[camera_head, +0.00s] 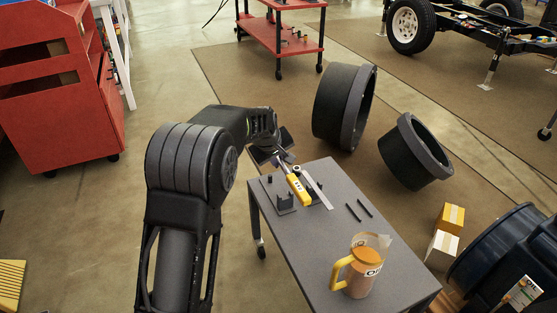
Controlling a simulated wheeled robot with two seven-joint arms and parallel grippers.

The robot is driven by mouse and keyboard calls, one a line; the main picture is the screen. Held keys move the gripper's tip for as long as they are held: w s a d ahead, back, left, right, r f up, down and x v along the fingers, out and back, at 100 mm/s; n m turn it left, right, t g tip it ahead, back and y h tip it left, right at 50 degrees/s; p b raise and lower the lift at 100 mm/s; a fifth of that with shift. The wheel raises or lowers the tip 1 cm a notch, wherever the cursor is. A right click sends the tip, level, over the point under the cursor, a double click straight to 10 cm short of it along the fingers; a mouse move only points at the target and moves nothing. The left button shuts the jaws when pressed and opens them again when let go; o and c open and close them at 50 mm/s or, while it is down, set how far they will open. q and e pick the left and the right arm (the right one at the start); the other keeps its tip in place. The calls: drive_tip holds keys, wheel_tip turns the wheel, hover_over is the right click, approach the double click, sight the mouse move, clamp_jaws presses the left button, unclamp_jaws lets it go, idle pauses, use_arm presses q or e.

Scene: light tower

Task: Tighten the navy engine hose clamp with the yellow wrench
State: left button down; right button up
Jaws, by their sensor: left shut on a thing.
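The yellow wrench (298,188), with a yellow body and dark ends, is over the far end of the grey table. My left gripper (283,163) reaches over that end from the left and is shut on the wrench's far end. The fingertips are small and partly hidden by the gripper's dark body. My right gripper is not in view.
The grey table (338,235) holds a silver ruler-like strip (318,188), a dark stand (286,201), two black rods and an orange-filled jug (361,272). Boxes (450,218) are right of the table. A red cabinet (65,100) is left.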

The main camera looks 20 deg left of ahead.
sight(305, 202)
use_arm(q)
drive_tip(key=s+d+r+m+h, duration=0.2)
drive_tip(key=s+d+m, duration=0.1)
drive_tip(key=s+d, duration=0.1)
drive_tip(key=s+d+r+m+g+h, duration=0.1)
drive_tip(key=s+d+r+m, duration=0.2)
drive_tip(key=s+d+m, duration=0.1)
drive_tip(key=s+d+r+m+g+h, duration=0.1)
drive_tip(key=s+d+r+m+h, duration=0.1)
drive_tip(key=s+d+m, duration=0.2)
drive_tip(key=shift+s+d+r+h, duration=0.3)
drive_tip(key=shift+s+d, duration=0.2)
drive_tip(key=shift+d, duration=0.15)
drive_tip(key=shift+s+d+m, duration=0.1)
drive_tip(key=shift+s+m, duration=0.05)
drive_tip(key=shift+m, duration=0.15)
